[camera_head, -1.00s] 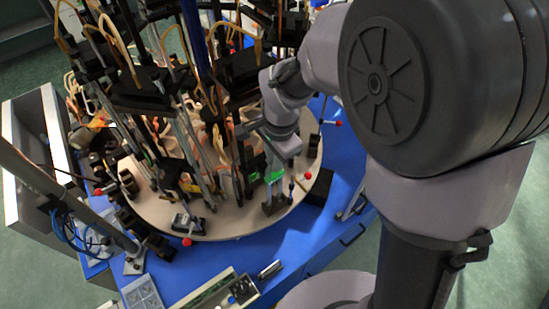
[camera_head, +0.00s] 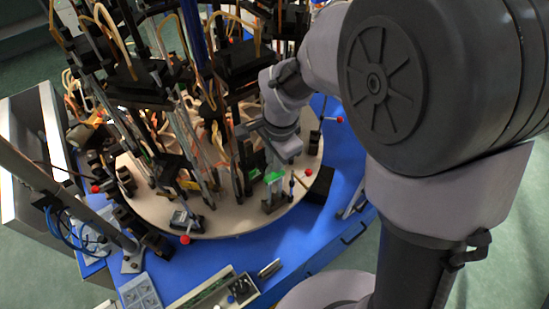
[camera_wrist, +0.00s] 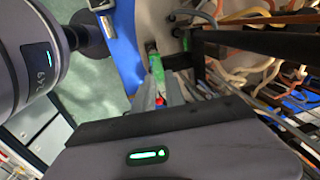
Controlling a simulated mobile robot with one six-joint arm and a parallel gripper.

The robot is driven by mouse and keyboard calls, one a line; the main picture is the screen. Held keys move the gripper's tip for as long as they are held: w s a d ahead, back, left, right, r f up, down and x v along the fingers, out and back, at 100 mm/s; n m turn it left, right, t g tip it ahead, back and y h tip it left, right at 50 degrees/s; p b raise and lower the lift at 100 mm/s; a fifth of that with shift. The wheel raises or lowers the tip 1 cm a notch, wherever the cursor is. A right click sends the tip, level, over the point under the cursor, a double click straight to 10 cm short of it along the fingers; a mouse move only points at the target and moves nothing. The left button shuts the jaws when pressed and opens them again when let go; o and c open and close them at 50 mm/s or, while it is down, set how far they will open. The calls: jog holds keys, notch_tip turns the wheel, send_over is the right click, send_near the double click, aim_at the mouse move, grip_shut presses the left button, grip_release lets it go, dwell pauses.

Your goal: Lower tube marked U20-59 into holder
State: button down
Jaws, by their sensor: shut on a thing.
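My gripper (camera_head: 275,168) is low at the front right of the round beige table in the head view. In the wrist view, my gripper (camera_wrist: 168,90) has its grey fingers close together and shut on a tube with a bright green section (camera_wrist: 157,68). The tube's green part (camera_head: 274,177) also shows in the head view, just below the gripper. The U20-59 mark is not legible.
Black clamps, metal rods and orange hoses crowd the round table (camera_head: 235,222) left of my gripper. A black block (camera_head: 320,188) and a red ball knob (camera_head: 308,172) are close on the right.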

jog(key=shift+f, duration=0.2)
jog(key=c, duration=1.3)
grip_release()
jog(key=shift+r, duration=0.1)
jog(key=shift+r+p, duration=1.5)
jog(key=shift+r, duration=0.7)
jog(key=shift+r, duration=0.4)
jog(key=r, duration=0.5)
jog(key=s+r+p, duration=0.1)
jog(key=r, duration=0.5)
jog(key=d+r+p, duration=0.1)
jog(key=r, duration=0.4)
jog(key=shift+s+d+r, duration=0.1)
jog(key=shift+s+r, duration=0.2)
jog(key=shift+s, duration=0.1)
